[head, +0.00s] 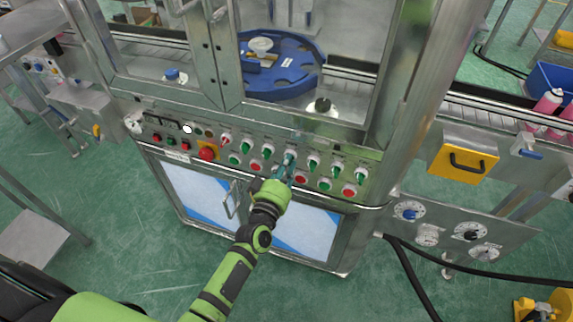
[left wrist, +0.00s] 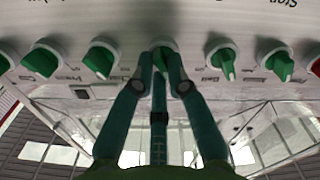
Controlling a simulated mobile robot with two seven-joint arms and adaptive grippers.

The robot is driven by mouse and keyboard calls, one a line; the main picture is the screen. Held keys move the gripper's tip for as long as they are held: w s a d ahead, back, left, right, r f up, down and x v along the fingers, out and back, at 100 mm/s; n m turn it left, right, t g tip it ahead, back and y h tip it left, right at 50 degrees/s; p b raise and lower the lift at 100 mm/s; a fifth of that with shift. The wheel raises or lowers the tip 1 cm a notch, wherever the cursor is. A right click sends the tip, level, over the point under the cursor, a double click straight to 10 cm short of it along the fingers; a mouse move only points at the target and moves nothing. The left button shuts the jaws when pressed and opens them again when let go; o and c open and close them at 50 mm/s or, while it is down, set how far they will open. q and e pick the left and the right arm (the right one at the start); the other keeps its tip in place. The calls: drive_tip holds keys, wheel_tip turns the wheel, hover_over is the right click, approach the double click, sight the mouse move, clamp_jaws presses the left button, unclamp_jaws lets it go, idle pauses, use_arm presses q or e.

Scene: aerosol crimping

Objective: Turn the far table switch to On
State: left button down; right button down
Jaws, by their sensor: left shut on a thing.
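My left gripper (head: 287,170) reaches the control panel (head: 215,134) on the front of the machine. Its fingers (left wrist: 162,62) are closed around a green selector switch (left wrist: 162,50) in the left wrist view. In the head view this switch (head: 290,157) is in the upper row, just beyond the fingertips. Its knob is partly hidden by the fingers, so its exact angle cannot be told. The panel lettering is too small or cut off to tell which switch is the far table one. My right gripper is not in view.
Neighbouring green switches (left wrist: 222,60) and (left wrist: 102,60) sit close on both sides of the fingers. Red and green push buttons, such as a red one (head: 300,177), lie just below. A red emergency knob (head: 207,151) stands out further left. Glass doors enclose a blue turntable (head: 285,75) above.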

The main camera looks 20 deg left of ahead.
use_arm(q)
drive_tip(key=shift+f+m+p, duration=0.15)
drive_tip(key=shift+m+p, duration=1.45)
drive_tip(key=shift+m, duration=4.1)
drive_tip(key=c, duration=1.2)
unclamp_jaws()
